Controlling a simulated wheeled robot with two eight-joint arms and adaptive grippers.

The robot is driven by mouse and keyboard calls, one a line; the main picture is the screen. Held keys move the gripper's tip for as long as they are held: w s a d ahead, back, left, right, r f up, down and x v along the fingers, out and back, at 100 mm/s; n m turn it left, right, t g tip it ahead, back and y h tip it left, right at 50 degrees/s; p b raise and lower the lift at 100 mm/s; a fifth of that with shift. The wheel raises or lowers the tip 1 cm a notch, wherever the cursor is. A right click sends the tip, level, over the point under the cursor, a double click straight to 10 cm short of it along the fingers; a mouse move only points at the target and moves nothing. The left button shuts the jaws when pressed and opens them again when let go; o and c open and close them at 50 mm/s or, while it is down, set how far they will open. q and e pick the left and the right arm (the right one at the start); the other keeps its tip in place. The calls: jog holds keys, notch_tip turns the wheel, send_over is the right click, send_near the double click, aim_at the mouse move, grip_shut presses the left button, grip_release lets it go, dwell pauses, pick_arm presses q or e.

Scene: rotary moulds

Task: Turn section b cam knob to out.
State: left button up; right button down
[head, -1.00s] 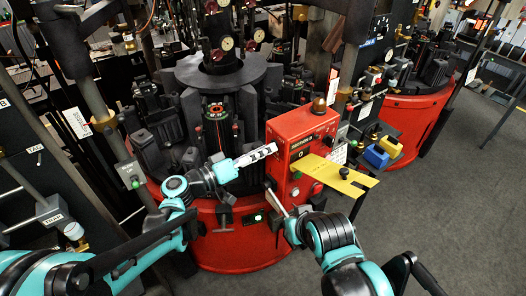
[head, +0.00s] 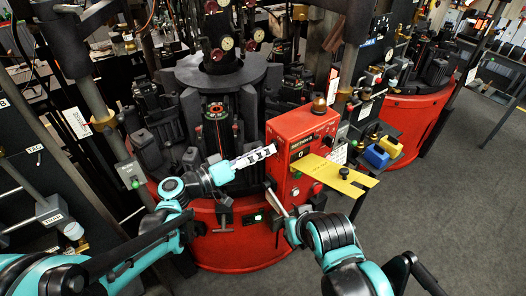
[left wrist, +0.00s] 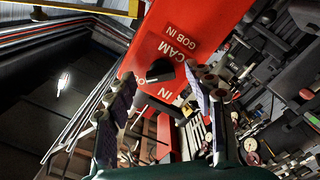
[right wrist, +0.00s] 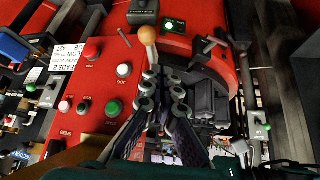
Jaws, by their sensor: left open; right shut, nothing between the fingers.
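In the left wrist view a black knob (left wrist: 160,70) stands on a red panel face (left wrist: 190,25) marked CAM, GOB IN and IN. My left gripper (left wrist: 158,82) is open with one finger on each side of the knob; whether either finger touches it I cannot tell. In the head view my left gripper (head: 264,153) is at the left side of the red control box (head: 290,135), and the knob cannot be made out there. My right gripper (head: 279,208) is shut and empty, low by the same box; it also shows in the right wrist view (right wrist: 163,78).
A wooden-ball lever (right wrist: 148,35) stands just beyond my right fingertips, with several buttons (right wrist: 123,70) beside it. Dark moulds (head: 217,125) crowd behind my left gripper. Grey floor (head: 440,210) is clear at right.

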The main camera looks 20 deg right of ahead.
pick_arm(q)
jog(key=v, duration=1.1)
jog(key=shift+a, duration=0.1)
